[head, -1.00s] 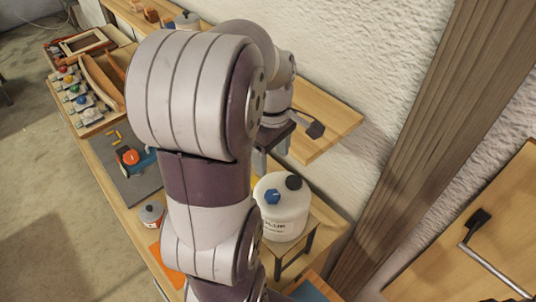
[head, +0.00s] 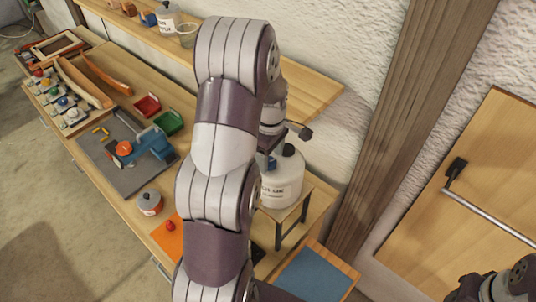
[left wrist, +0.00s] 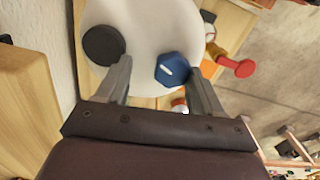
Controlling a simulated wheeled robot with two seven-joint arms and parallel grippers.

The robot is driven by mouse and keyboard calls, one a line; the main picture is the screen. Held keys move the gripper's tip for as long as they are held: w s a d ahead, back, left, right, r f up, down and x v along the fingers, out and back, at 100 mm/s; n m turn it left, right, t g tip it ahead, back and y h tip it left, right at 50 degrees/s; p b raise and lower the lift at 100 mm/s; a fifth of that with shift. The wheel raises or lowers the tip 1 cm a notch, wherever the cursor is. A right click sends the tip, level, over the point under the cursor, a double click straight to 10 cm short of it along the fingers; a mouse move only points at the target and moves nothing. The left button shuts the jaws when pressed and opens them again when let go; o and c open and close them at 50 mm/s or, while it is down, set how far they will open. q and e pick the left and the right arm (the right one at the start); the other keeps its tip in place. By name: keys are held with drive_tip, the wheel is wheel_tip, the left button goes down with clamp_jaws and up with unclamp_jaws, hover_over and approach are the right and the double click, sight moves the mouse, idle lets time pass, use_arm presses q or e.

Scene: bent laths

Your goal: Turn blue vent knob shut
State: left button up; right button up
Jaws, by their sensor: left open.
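The blue vent knob (left wrist: 172,68) sits on top of a white container (head: 283,190), beside a black cap (left wrist: 103,46). A white mark shows on the knob. My left gripper (left wrist: 160,85) is open above the container. In the left wrist view the knob lies between the two fingers, nearer the right one, and the black cap is beyond the left finger. I cannot tell whether a finger touches the knob. In the head view my left arm hides most of the gripper and the knob.
The container stands on a small wooden stand (head: 297,212) at the bench's right end. A wooden shelf (head: 318,92) runs along the wall behind. A small lidded pot (head: 150,203), an orange mat (head: 172,243) and a red and a green tray (head: 168,122) lie to the left.

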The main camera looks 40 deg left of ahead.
use_arm(q)
drive_tip(key=shift+s+d+r, duration=0.25)
drive_tip(key=shift+s+d, duration=0.05)
drive_tip(key=shift+s, duration=0.2)
drive_tip(key=shift+s+d+r, duration=0.2)
drive_tip(key=shift+s+d, duration=0.1)
drive_tip(key=shift+s, duration=0.3)
drive_tip(key=shift+c, duration=0.9)
drive_tip(key=shift+w+a+f, duration=0.3)
drive_tip(key=shift+w, duration=0.3)
drive_tip(key=c, duration=0.9)
drive_tip(key=shift+s, duration=0.15)
drive_tip(key=shift+o, duration=0.2)
use_arm(e)
drive_tip(key=shift+s+d, duration=0.35)
drive_tip(key=shift+s, duration=0.3)
use_arm(q)
drive_tip(key=o, duration=1)
drive_tip(key=shift+r, duration=0.1)
drive_tip(key=shift+o, duration=0.2)
use_arm(e)
drive_tip(key=shift+r, duration=0.1)
